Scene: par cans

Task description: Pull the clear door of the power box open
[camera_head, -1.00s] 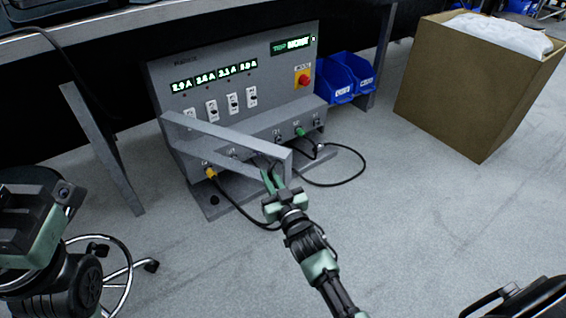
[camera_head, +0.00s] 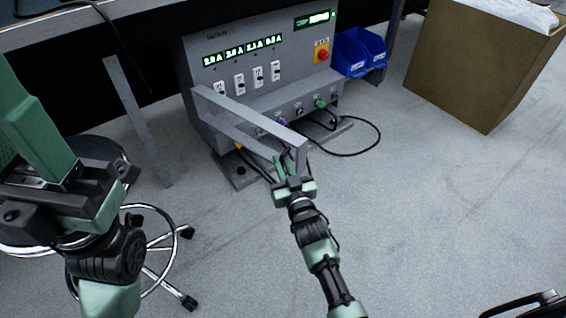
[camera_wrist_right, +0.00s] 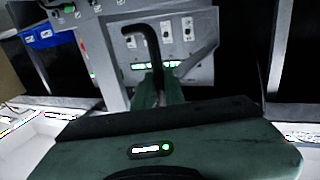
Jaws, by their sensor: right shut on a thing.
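The grey power box (camera_head: 227,62) stands on the floor under the bench, with lit readouts, several switches and a red knob. Its door (camera_head: 250,121) is swung out from the box's left side, its grey frame reaching toward me; the clear pane itself is hard to see. My right gripper (camera_head: 283,166) is at the door's free end. In the right wrist view its fingers (camera_wrist_right: 158,92) are shut on a dark, bent door handle (camera_wrist_right: 152,48). My left arm shows at the left, but its fingertips are out of view.
A stool (camera_head: 160,268) with chrome legs stands at the left, partly behind my left arm. Blue bins (camera_head: 357,52) and a brown carton (camera_head: 478,65) are right of the box. Black cables loop by its front.

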